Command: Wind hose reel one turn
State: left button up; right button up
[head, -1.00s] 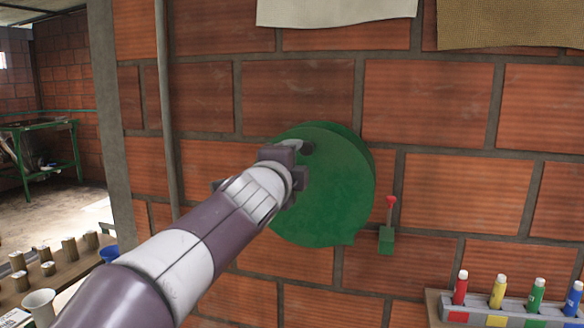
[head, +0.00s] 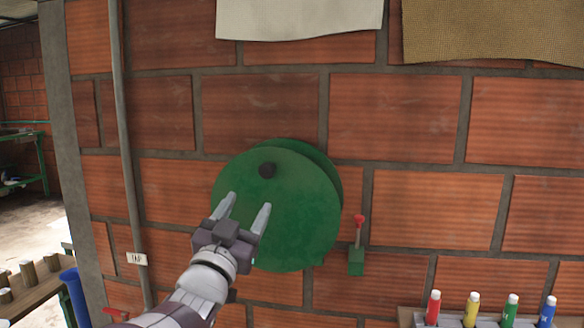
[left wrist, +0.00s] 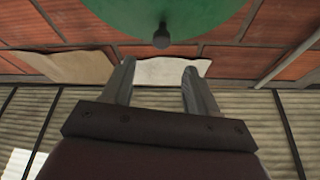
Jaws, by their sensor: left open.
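The green hose reel (head: 300,215) is a round disc mounted on the brick wall. Its dark crank knob (head: 267,170) sticks out near the top of the disc. My left gripper (head: 247,205) is open and empty, in front of the disc's lower left, with its fingers pointing up below the knob. In the left wrist view the reel (left wrist: 165,12) shows at the top edge, and the knob (left wrist: 162,38) lies beyond and between the open fingertips (left wrist: 158,68), apart from them. My right gripper is not in view.
A green box with a red-tipped lever (head: 357,255) is on the wall right of the reel. A rack of coloured bottles (head: 473,308) stands at lower right. A vertical pipe (head: 128,150) runs at left. Cloths (head: 300,18) hang above.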

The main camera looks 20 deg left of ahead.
aim_at(265, 172)
pick_arm(q)
jog(key=p+x, duration=0.5)
jog(key=x, duration=0.5)
jog(key=shift+w+a+r, duration=0.1)
jog(key=shift+w+r, duration=0.1)
jog(key=shift+w, duration=0.1)
jog(key=shift+w+a+r+p, duration=0.25)
jog(key=shift+w+p, duration=0.15)
jog(key=shift+w, duration=0.1)
jog(key=shift+w+d, duration=0.1)
jog(key=shift+w, duration=0.2)
grip_shut()
